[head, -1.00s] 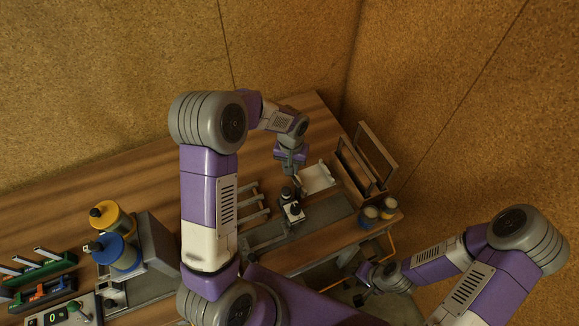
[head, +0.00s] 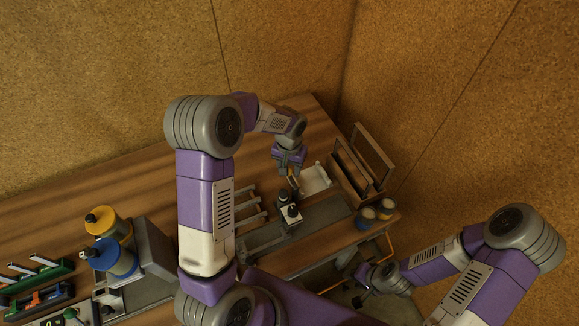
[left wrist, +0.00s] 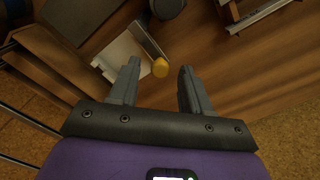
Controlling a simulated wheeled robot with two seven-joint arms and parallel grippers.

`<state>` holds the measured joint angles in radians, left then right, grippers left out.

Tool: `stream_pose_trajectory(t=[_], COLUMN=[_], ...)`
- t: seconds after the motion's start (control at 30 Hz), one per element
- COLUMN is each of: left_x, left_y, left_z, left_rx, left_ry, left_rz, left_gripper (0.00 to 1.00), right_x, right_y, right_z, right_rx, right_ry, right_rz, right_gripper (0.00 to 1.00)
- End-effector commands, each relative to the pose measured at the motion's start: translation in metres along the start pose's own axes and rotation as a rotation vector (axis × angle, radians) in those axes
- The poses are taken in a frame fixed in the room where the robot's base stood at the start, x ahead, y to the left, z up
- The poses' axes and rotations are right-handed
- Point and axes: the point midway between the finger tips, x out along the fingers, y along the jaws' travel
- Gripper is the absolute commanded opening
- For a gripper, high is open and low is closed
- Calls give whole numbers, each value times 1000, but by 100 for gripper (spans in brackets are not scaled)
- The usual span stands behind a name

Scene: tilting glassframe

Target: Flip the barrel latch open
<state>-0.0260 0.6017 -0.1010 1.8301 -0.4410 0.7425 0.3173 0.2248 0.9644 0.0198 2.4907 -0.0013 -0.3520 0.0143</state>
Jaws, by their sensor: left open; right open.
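My left gripper (head: 288,172) points down over the back of the bench, beside a pale tray-like plate (head: 316,180). In the left wrist view its two fingers (left wrist: 156,92) are apart with nothing clamped between them. A small yellow rounded knob (left wrist: 160,67) shows just beyond the fingertips, nearer the left finger; I cannot tell whether it touches. It may be the barrel latch's handle, but the latch body is not clear. My right gripper (head: 363,288) is low at the right, past the bench's front edge, small and far from the plate.
A wooden tilting frame (head: 372,152) stands at the bench's right end, with two yellow-and-blue cans (head: 366,217) before it. A small dark-and-white device (head: 289,213) sits close in front of the left gripper. A metal rack (head: 247,208) lies left. Bare wood (head: 130,185) lies farther left.

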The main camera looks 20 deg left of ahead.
Motion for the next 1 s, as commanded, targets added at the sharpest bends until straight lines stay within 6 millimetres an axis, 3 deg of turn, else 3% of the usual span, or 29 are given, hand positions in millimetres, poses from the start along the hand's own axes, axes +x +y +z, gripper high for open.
stream_pose_trajectory(t=[0.43,1.0], left_x=[-66,-73], left_y=[1,0], left_z=[-1,0], left_rx=[1,1], left_ry=[5,2], left_rz=[1,1], left_gripper=[48,48], right_x=[0,0], right_y=[0,0], right_z=[0,0], right_rx=[0,0], right_ry=[0,0], right_rz=[0,0], right_gripper=[43,43])
